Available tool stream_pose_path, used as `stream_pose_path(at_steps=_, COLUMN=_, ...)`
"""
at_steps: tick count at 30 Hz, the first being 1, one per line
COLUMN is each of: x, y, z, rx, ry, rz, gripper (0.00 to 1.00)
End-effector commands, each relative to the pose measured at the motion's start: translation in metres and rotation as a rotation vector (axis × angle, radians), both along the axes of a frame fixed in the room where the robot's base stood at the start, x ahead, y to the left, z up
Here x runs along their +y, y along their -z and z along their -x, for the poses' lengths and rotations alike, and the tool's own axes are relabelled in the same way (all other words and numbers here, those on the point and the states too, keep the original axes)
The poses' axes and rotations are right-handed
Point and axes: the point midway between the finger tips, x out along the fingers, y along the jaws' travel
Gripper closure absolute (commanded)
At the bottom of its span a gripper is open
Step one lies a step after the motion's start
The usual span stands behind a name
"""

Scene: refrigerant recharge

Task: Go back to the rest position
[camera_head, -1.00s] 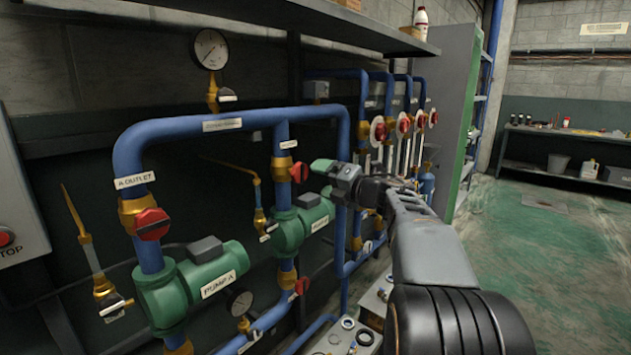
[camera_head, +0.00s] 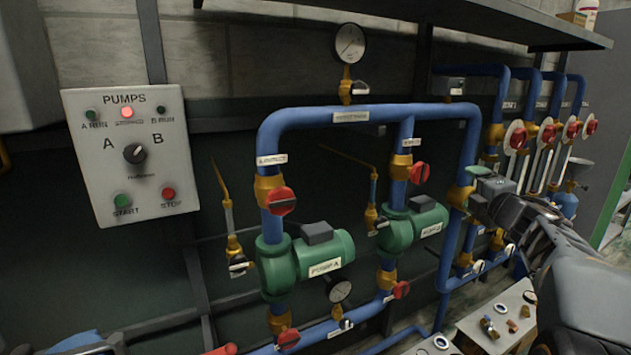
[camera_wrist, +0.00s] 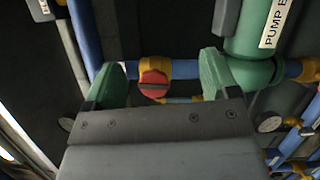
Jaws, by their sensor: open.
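My gripper (camera_head: 474,180) reaches in from the lower right of the head view, in front of the blue pipework to the right of pump B (camera_head: 413,230). In the wrist view, its two green fingers (camera_wrist: 160,80) stand wide apart with nothing held. A red-handled valve (camera_wrist: 153,82) shows beyond the gap between them; I cannot tell how far away it is. Pump B also shows at the upper right of the wrist view (camera_wrist: 258,40). My arm covers part of the pipework on the right.
A pump control panel (camera_head: 133,155) hangs on the left wall. Pump A (camera_head: 308,262) and a pressure gauge (camera_head: 350,42) are on the pipe rack. A shelf (camera_head: 440,16) overhangs the pipes. A bench with small parts (camera_head: 505,318) stands low at the right.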

Motion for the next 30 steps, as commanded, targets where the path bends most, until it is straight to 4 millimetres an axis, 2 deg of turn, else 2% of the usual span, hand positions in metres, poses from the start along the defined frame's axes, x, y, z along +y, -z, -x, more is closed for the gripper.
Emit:
stream_pose_path(at_steps=1, x=-0.018, y=0.012, z=0.004, rx=0.019, ry=0.123, rz=-0.12, gripper=0.19)
stream_pose_path(at_steps=4, x=-0.042, y=0.032, z=0.021, rx=0.064, ry=0.385, rz=-0.407, gripper=0.19)
stream_pose_path(at_steps=6, x=-0.043, y=0.051, z=0.04, rx=0.114, ry=0.553, rz=-0.612, gripper=0.19)
stream_pose_path(at_steps=8, x=-0.035, y=0.069, z=0.06, rx=0.172, ry=0.692, rz=-0.787, gripper=0.19)
stream_pose_path(at_steps=11, x=0.002, y=0.101, z=0.101, rx=0.317, ry=0.905, rz=-1.061, gripper=0.19)
stream_pose_path(at_steps=15, x=0.079, y=0.13, z=0.165, rx=0.572, ry=1.137, rz=-1.348, gripper=0.19)
stream_pose_path(at_steps=18, x=0.131, y=0.135, z=0.204, rx=0.747, ry=1.225, rz=-1.452, gripper=0.19)
stream_pose_path(at_steps=21, x=0.174, y=0.127, z=0.234, rx=0.893, ry=1.242, rz=-1.496, gripper=0.19)
stream_pose_path(at_steps=24, x=0.201, y=0.112, z=0.247, rx=0.954, ry=1.179, rz=-1.498, gripper=0.19)
stream_pose_path(at_steps=30, x=0.219, y=0.09, z=0.249, rx=0.969, ry=1.091, rz=-1.465, gripper=0.19)
